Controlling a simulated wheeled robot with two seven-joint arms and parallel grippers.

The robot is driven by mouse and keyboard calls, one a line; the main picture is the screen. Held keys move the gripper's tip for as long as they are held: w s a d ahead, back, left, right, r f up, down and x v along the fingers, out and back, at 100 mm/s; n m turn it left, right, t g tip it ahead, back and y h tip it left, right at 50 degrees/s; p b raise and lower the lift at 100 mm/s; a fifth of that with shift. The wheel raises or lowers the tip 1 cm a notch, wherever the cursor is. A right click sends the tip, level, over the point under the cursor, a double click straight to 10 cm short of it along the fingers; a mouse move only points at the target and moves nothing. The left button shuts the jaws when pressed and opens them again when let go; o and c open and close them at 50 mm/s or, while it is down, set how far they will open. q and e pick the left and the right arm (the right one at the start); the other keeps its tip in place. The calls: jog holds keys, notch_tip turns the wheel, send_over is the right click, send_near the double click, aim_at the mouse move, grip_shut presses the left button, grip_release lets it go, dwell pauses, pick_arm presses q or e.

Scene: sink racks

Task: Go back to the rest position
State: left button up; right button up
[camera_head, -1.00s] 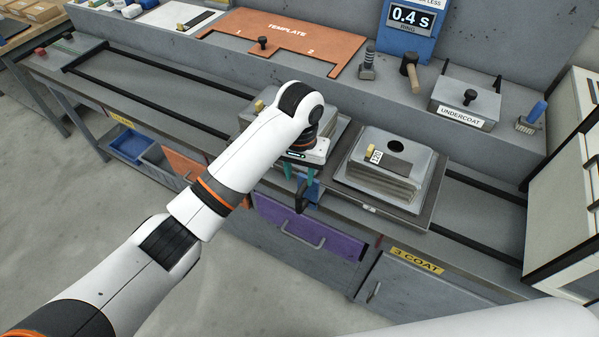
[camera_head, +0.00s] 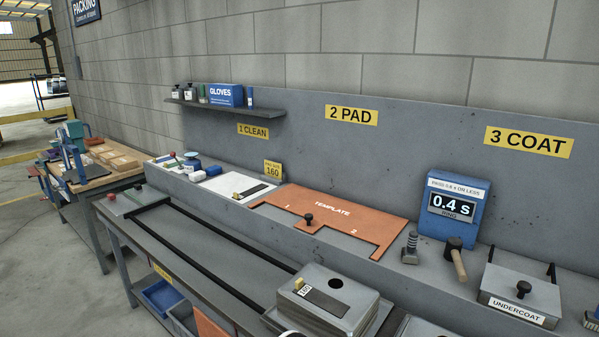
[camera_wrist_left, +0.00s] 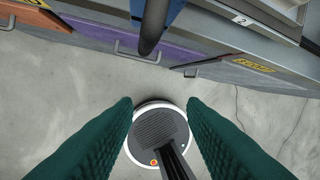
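My left gripper (camera_wrist_left: 160,100) shows in the left wrist view with its two green ribbed fingers wide apart and nothing between them. It points down toward the floor in front of the bench, over my own round base. The gripper does not show in the head view; only a small white piece, seemingly of my arm, shows at its bottom edge. My right gripper is in neither view.
In the left wrist view, a dark rounded bar (camera_wrist_left: 153,28) stands near the fingers, before a purple drawer (camera_wrist_left: 130,42). In the head view, the bench holds a metal block (camera_head: 345,300), an orange template (camera_head: 345,222) and an undercoat box (camera_head: 518,291).

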pick_arm(q)
jog(key=s+a+f+n+t+y, duration=0.1)
jog(key=s+a+n+t, duration=0.1)
jog(key=s+a, duration=0.95)
jog(key=s+a+f+n+t+y, duration=0.1)
jog(key=s+a+f+y, duration=0.1)
jog(key=s+a, duration=0.9)
notch_tip(320, 180, down, 29)
jog(key=w+a+g+b, duration=0.1)
jog(key=w+a+b, duration=0.1)
jog(key=a, duration=0.1)
pick_arm(e)
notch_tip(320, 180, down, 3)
jog(key=shift+b, duration=0.5)
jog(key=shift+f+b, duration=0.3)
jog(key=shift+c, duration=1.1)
pick_arm(q)
jog(key=s+a+f+g, duration=0.1)
jog(key=s+a+f, duration=0.1)
jog(key=s+f, duration=1.4)
jog(key=shift+a, duration=0.2)
jog(key=shift+s+f, duration=0.1)
jog(key=shift+f, duration=0.05)
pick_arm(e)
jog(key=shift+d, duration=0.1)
